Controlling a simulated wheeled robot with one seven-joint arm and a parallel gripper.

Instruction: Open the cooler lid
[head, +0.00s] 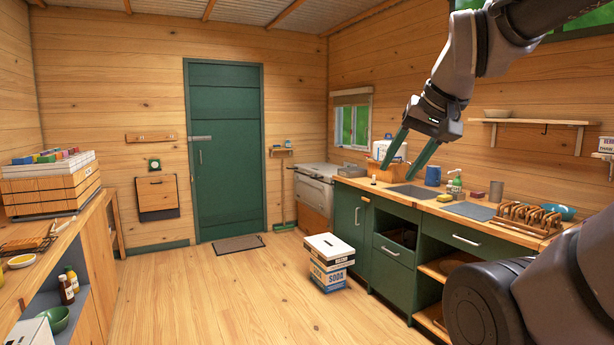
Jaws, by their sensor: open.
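No thing in the head view is clearly marked as a cooler, and I cannot tell which one it is. A low chest-like unit (312,186) with a pale top stands in the back right corner, and its top looks shut. A white box with blue lettering reading SODA (329,262) stands on the floor by the green cabinets; its top has a dark slot and looks shut. A white box (30,332) is partly cut off at the lower left. My gripper (400,173) is open and empty, with green fingers pointing down in front of the right counter, apart from these boxes.
The right counter (370,187) holds a blue mug (433,175), bottles and a wooden rack (530,218). A left bench carries a stacked crate (50,186). A green door (225,150) is shut, with a mat (238,243) before it. The middle floor is clear.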

